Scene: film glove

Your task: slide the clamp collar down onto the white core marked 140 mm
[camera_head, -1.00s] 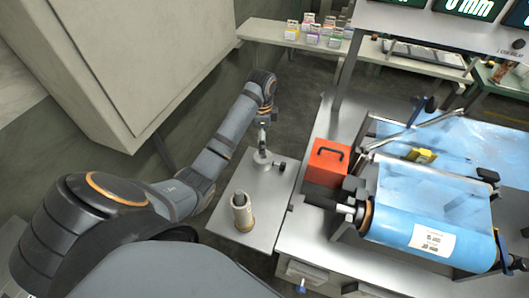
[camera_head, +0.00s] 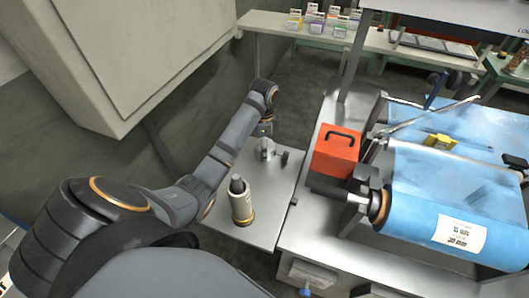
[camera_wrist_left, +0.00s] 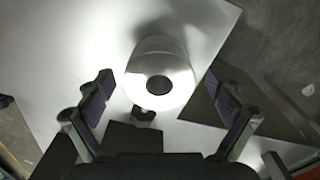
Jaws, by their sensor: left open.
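A silvery ring-like part (camera_head: 265,149) with a dark knob at its side, which looks like the clamp collar, stands on a small grey side table (camera_head: 272,205). In the left wrist view it is a pale round body (camera_wrist_left: 160,57) with a dark hole facing the camera. My left gripper (camera_head: 266,130) is just above it; in the left wrist view its open fingers (camera_wrist_left: 165,92) are on either side, with gaps. A pale upright core (camera_head: 241,208) with a dark post in its top stands nearer on the same table. No marking on it is readable. My right gripper is out of view.
A red box (camera_head: 336,150) with a black handle stands on the metal bench right of the side table. A blue film roll (camera_head: 445,205) lies further right. A shelf with small boxes (camera_head: 320,22) is behind. A large beige cabinet (camera_head: 140,50) stands left.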

